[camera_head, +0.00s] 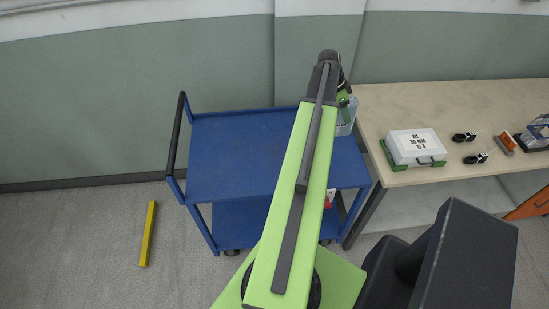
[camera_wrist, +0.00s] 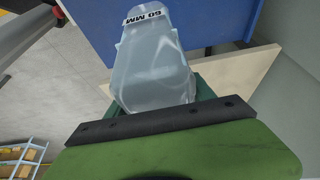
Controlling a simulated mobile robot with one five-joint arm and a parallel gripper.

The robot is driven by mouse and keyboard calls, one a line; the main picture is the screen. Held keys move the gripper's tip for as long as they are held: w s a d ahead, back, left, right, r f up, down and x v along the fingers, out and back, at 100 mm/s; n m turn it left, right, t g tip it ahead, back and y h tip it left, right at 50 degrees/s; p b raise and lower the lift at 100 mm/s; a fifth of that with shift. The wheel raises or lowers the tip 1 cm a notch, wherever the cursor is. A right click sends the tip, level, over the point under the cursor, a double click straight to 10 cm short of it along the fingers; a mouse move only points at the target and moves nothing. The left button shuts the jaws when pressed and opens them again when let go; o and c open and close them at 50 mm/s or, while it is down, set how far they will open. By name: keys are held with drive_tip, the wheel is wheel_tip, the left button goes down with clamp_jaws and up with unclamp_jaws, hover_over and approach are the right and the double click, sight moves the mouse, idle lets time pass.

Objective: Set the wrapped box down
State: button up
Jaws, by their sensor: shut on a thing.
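The wrapped box (camera_wrist: 152,62) is a pale, see-through wrapped bundle with a white label reading "60 MM". In the head view it shows as a small pale-blue shape (camera_head: 346,117) below my gripper (camera_head: 344,95), partly hidden by my arm. My gripper is shut on it; the dark jaw edge crosses the near end of the box in the wrist view. The box appears over the far right corner of the blue cart (camera_head: 235,150), beside the workbench. I cannot tell whether it touches the cart top.
The cart top looks bare left of my arm, with a handle (camera_head: 175,135) at its left end. The workbench (camera_head: 440,105) at right holds a white labelled case (camera_head: 416,146) and several small items. A yellow bar (camera_head: 148,233) lies on the floor.

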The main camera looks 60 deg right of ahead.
drive_tip(key=w+a+f+b, duration=0.1)
drive_tip(key=a+f+b, duration=0.7)
drive_tip(key=f+b, duration=0.3)
drive_tip(key=shift+w+a+f, duration=0.3)
drive_tip(key=shift+w+f, duration=0.05)
drive_tip(key=o, duration=1.7)
drive_tip(key=shift+o, duration=0.2)
drive_tip(key=p+v, duration=1.1)
drive_tip(key=v, duration=0.1)
